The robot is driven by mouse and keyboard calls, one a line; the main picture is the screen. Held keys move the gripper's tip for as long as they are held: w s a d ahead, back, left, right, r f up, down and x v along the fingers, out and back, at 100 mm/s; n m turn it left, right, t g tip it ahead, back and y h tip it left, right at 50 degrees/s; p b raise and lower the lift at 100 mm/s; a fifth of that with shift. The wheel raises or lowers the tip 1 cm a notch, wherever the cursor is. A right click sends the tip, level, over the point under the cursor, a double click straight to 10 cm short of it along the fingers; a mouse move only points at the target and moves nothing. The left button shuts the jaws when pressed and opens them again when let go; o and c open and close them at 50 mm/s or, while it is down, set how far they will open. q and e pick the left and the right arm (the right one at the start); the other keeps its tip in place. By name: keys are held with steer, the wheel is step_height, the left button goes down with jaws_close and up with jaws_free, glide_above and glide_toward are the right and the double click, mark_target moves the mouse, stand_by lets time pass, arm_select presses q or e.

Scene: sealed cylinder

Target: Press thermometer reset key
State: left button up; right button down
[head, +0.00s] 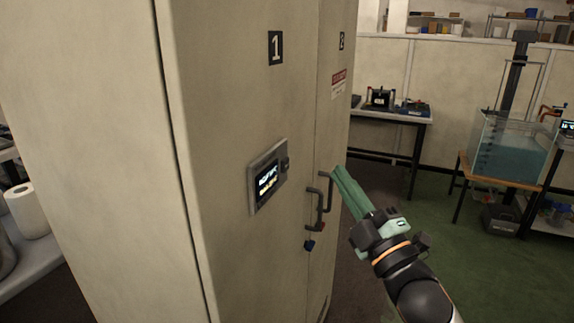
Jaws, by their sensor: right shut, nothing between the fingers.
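A thermometer panel (267,178) with a lit display is set in the front of the tall beige cabinet marked 1 (232,105). A small dark key (284,164) sits on the panel's right side, beside the display. My right gripper (338,172) is shut and empty. Its green fingers point up and left, to the right of the panel and by the upper part of the door handles; whether the tips touch the cabinet I cannot tell. My left gripper is not in view.
A table (400,116) and a water tank (512,150) stand at the back right. Green floor (430,205) is open on the right.

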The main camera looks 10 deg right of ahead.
mark_target(285, 165)
steer(key=w+a, duration=0.3)
steer(key=a, duration=0.2)
steer(key=shift+w+a, duration=0.25)
steer(key=shift+w, duration=0.1)
stand_by(1.8)
steer(key=shift+w+a, duration=0.2)
steer(key=shift+a, duration=0.2)
steer(key=shift+w+a, duration=0.25)
stand_by(0.6)
steer(key=shift+s+d, duration=0.1)
steer(key=shift+d, duration=0.05)
steer(key=shift+s+d, duration=0.4)
steer(key=shift+d, duration=0.1)
stand_by(0.4)
